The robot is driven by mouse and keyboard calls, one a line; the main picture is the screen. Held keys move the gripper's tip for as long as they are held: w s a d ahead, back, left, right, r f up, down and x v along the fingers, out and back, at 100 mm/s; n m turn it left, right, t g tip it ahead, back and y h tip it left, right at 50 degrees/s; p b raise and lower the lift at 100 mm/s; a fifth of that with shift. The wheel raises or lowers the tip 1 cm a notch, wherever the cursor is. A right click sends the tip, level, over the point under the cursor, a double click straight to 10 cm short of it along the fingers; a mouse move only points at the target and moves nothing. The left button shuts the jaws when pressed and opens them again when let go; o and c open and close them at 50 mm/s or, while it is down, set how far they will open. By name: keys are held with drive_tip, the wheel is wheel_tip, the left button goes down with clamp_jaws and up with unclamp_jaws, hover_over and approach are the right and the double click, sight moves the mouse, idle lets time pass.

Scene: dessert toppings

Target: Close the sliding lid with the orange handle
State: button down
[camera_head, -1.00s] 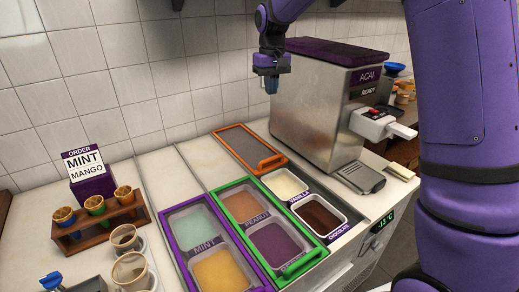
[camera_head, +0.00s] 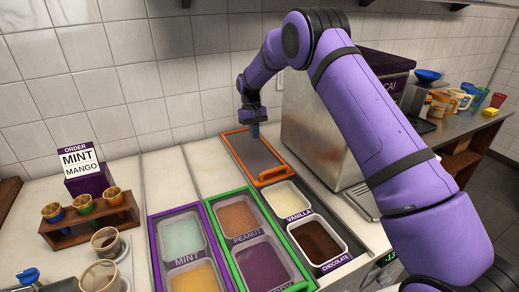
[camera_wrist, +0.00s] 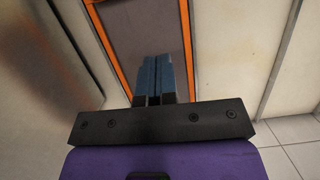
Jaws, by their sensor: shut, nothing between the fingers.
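The sliding lid with the orange handle (camera_head: 248,153) lies at the back of its rail, behind the vanilla (camera_head: 288,203) and chocolate (camera_head: 320,242) tubs, which are uncovered. It has a grey panel in an orange frame. Its orange handle (camera_head: 271,174) is at the near end. My gripper (camera_head: 255,130) is shut and empty, pointing down over the far part of the lid. In the wrist view my shut fingers (camera_wrist: 156,78) are in front of the grey panel (camera_wrist: 147,27) and between its orange side rails. I cannot tell whether the fingertips touch the panel.
A green-framed lid (camera_head: 236,207) covers the peanut side, and a purple-framed lid (camera_head: 153,228) covers the mint side. The steel acai machine (camera_head: 300,120) stands close to the right of the orange lid. A cone rack (camera_head: 90,222) stands at the left.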

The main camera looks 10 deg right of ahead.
hover_over(257, 171)
wheel_tip(257, 171, down, 9)
drive_tip(key=shift+w+d+r, duration=0.1)
drive_tip(key=shift+r, duration=0.1)
drive_tip(key=s, duration=0.1)
drive_tip(key=s+f, duration=0.1)
drive_tip(key=shift+s+d, duration=0.2)
drive_tip(key=shift+s, duration=0.2)
drive_tip(key=shift+s+d+f, duration=0.1)
drive_tip(key=shift+s+f, duration=0.1)
drive_tip(key=shift+s, duration=0.3)
drive_tip(key=shift+s, duration=0.15)
